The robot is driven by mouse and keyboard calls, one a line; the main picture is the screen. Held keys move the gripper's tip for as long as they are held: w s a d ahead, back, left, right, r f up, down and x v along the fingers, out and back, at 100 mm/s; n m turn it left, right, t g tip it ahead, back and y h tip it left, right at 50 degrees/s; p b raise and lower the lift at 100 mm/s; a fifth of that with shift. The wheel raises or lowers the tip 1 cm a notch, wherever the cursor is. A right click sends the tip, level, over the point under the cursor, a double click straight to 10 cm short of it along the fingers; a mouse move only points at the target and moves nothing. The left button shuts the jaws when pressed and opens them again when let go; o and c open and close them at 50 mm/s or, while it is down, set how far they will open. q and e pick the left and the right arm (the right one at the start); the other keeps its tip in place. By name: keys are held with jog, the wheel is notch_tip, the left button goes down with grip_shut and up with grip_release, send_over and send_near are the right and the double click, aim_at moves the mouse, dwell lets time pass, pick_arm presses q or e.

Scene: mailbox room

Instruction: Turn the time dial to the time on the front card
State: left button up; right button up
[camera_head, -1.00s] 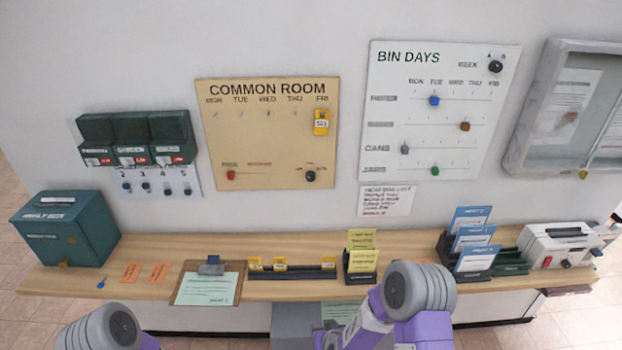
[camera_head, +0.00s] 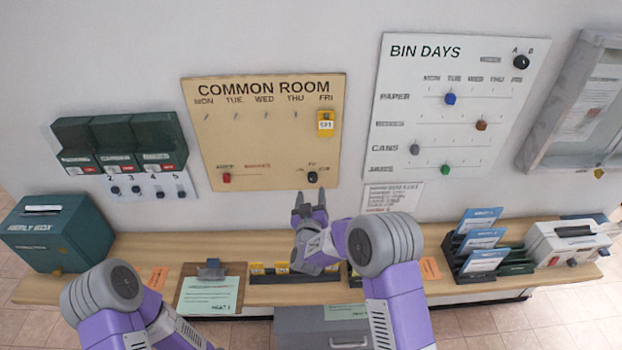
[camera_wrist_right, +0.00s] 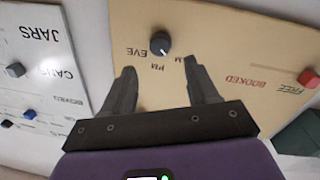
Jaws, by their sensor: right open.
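The time dial is a small black knob (camera_head: 312,177) at the lower right of the tan COMMON ROOM board (camera_head: 215,140). In the right wrist view the dial (camera_wrist_right: 160,43) has EVE, PM and a partly hidden label beside it. A white mark shows on its lower edge; its exact setting is hard to tell. My right gripper (camera_head: 310,197) is open and empty, just below the dial. In the wrist view its two fingers (camera_wrist_right: 159,68) point at the dial, apart from it. My left gripper is out of view.
A red slider (camera_head: 227,178) sits left of the dial on the board. A yellow tag (camera_head: 326,124) hangs under FRI. The BIN DAYS board (camera_head: 400,75) is to the right. The wooden shelf (camera_head: 140,245) below holds a clipboard (camera_head: 211,293) and blue cards (camera_head: 484,239).

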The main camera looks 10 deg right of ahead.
aim_at(312, 180)
jog(key=p+x, duration=0.1)
jog(key=x, duration=0.4)
jog(key=shift+f, duration=0.15)
jog(key=shift+w+d, duration=0.1)
jog(key=shift+w, duration=0.45)
